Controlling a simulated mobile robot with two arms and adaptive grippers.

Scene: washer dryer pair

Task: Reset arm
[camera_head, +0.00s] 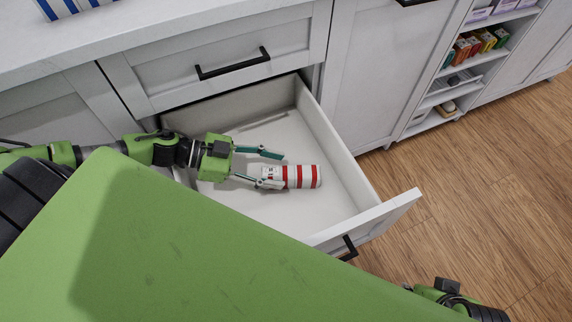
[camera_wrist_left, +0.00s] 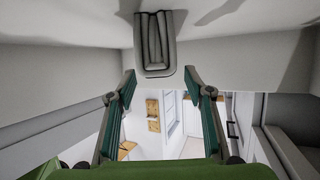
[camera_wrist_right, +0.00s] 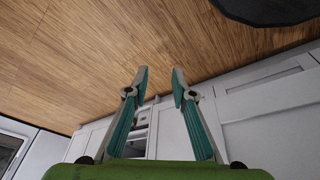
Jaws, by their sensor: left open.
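A red-and-white striped can (camera_head: 304,177) lies on its side in the open drawer (camera_head: 327,136). My left gripper (camera_head: 277,170) reaches into the drawer from the left with its fingers spread. Its lower finger overlaps the can's left end in the head view; I cannot tell whether they touch. My right gripper (camera_wrist_right: 159,80) shows in the right wrist view, fingers apart and empty, outside the drawer. In the head view only part of my right arm shows at the bottom right.
A closed drawer with a black handle (camera_head: 232,64) sits above the open one, under the white countertop (camera_head: 160,32). The open drawer's front (camera_head: 375,222) juts over the wooden floor (camera_head: 480,180). Shelves with small packages (camera_head: 482,42) stand at the right. The floor there is clear.

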